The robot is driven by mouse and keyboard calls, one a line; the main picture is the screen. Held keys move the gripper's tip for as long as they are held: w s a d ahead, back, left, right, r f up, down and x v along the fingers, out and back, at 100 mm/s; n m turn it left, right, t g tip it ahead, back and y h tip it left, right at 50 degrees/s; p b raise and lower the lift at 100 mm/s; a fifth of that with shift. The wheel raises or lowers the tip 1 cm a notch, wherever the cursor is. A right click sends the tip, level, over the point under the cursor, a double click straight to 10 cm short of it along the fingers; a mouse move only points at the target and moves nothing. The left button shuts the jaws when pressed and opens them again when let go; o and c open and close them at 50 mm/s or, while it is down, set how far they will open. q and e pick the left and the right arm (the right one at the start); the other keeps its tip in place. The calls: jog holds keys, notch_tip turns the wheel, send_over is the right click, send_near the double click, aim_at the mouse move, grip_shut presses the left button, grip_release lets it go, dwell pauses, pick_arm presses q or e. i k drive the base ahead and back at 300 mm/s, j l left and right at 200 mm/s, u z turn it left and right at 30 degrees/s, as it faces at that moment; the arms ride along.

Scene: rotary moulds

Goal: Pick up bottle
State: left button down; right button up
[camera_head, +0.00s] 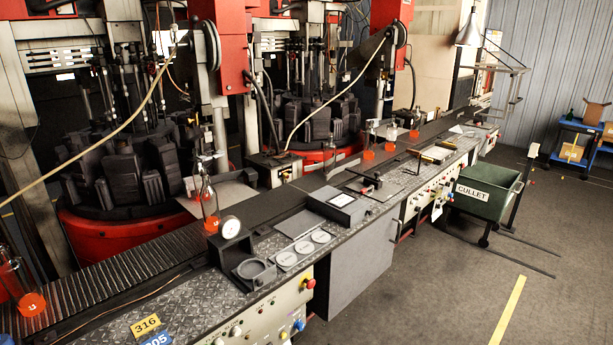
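Several clear glass bottles with glowing orange bases stand along the dark conveyor. The closest is a bottle (22,285) at the lower left edge, partly cut off by the frame. A tall bottle (209,205) stands upright left of centre, behind a round gauge. Farther along are a bottle (369,140) and another bottle (391,134) close together, and a bottle (415,122) beyond them. Which bottle the task means cannot be told. Neither of my grippers shows in the head view.
The conveyor (105,265) runs diagonally from lower left to upper right. In front is a metal bench with a gauge (230,228), three round dials (304,247) and a grey box (342,200). Red moulding machines (120,215) stand behind. A green cullet bin (484,191) stands right on open floor.

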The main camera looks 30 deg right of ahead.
aim_at(329, 148)
jog(key=i+l+u, duration=0.15)
jog(key=l, duration=0.55)
jog(key=i+l+u, duration=0.1)
jog(key=l, duration=0.6)
jog(key=i+l+u, duration=0.15)
jog(key=l, duration=0.6)
jog(key=i+l+u, duration=0.1)
jog(key=l, duration=0.65)
